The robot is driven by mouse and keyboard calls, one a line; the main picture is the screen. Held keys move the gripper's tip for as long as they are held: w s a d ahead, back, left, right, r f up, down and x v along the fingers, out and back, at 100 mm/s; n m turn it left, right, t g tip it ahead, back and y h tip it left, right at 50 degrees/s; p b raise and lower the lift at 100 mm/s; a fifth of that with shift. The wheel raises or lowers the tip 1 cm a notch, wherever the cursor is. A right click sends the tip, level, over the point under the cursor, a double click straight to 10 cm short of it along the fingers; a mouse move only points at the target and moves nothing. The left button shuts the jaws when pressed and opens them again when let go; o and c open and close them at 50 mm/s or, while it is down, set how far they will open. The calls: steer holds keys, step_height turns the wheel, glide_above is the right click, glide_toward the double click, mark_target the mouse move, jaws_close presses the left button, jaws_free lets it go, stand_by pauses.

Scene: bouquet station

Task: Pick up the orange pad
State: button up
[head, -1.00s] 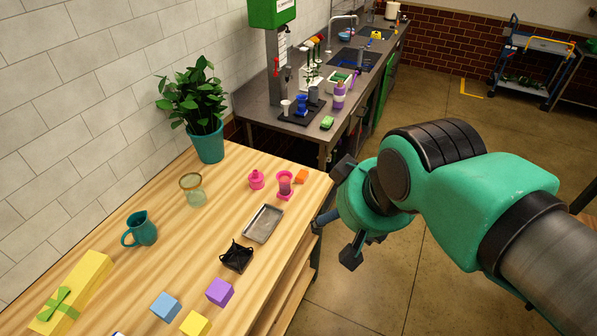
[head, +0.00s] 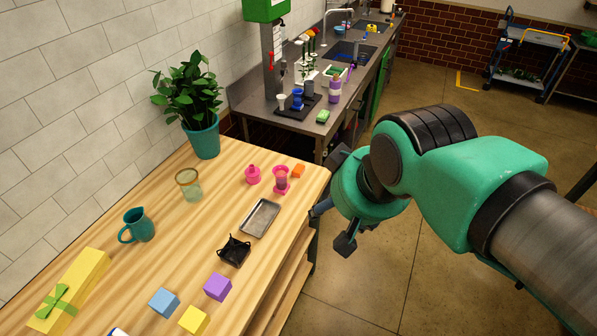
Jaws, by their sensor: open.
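The orange pad (head: 298,171) is a small orange block near the far right corner of the wooden table (head: 165,215). It lies just behind a pink hourglass-shaped item (head: 281,180). My gripper (head: 331,203) is at the right of the table's edge, with its dark fingers spread and nothing visible between them. It appears close to the pad in the picture, to its lower right, but apart from it. How high it is above the pad is hard to tell.
A plant in a teal pot (head: 204,137) stands at the back. A steel counter (head: 270,98) is beyond; open floor is right.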

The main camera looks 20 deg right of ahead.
steer(key=w+d+f+m+g+p, duration=0.1)
steer(key=w+d+m, duration=0.15)
steer(key=w, duration=1.05)
steer(key=w+d+f+m+p, duration=0.15)
steer(key=w+m, duration=0.25)
steer(key=w, duration=0.8)
steer(key=w+d+f+m+p, duration=0.1)
steer(key=w+d+f+m, duration=0.2)
steer(key=w+f, duration=0.7)
steer(key=w+d+f+m+g+y, duration=0.1)
steer(key=w+d+f+m, duration=0.2)
steer(key=w+f, duration=0.7)
steer(key=shift+w+d+f+p, duration=0.35)
steer(key=shift+w+d+f, duration=0.05)
steer(key=shift+d+f, duration=0.55)
steer(key=shift+m, duration=0.25)
glide_above(299, 168)
steer(key=s, duration=0.2)
steer(key=shift+d+f+b, duration=0.2)
steer(key=shift+f, duration=1.85)
steer(key=shift+d+f+b, duration=0.2)
steer(key=shift+f, duration=1.8)
steer(key=shift+b+x, duration=0.3)
steer(key=shift+x, duration=2.3)
